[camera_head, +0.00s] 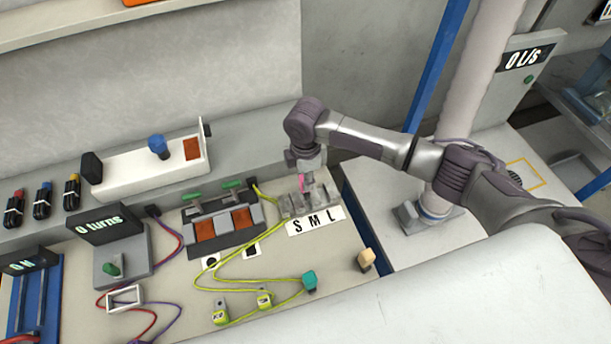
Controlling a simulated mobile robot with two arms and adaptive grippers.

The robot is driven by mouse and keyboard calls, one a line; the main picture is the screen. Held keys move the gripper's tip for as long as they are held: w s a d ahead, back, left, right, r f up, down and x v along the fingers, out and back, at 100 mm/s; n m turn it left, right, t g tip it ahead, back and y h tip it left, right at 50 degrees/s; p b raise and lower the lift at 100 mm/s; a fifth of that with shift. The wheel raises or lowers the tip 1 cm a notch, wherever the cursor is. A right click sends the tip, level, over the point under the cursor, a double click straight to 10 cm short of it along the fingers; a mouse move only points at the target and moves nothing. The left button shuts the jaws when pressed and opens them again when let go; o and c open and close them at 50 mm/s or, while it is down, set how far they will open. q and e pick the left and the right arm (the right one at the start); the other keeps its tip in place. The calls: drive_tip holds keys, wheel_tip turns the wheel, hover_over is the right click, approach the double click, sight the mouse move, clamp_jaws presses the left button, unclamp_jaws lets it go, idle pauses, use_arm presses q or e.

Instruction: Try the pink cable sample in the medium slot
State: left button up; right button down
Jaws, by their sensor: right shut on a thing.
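My right gripper (306,176) points down over the slot block at the right of the bench. It is shut on the pink cable sample (301,185), of which only a small pink part shows. The grey slot block (290,208) stands behind a white label marked S, M, L (315,221). The sample is at the block, near its middle. I cannot tell whether it sits in the medium slot or just above it, because the gripper and its small size hide the contact. My left gripper is not in view.
Yellow-green cables (222,263) loop across the bench left of the block. A unit with orange panels and green levers (222,228) stands left of it. A teal piece (310,281) and a beige piece (366,259) are in front. A "0 turns" display (104,223) is farther left.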

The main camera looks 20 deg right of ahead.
drive_tip(key=shift+p, duration=0.35)
drive_tip(key=shift+f+b, duration=1.2)
drive_tip(key=shift+f, duration=1.1)
drive_tip(key=c, duration=0.8)
unclamp_jaws()
drive_tip(key=shift+r, duration=0.3)
wheel_tip(320, 180, up, 12)
drive_tip(key=shift+f, duration=0.25)
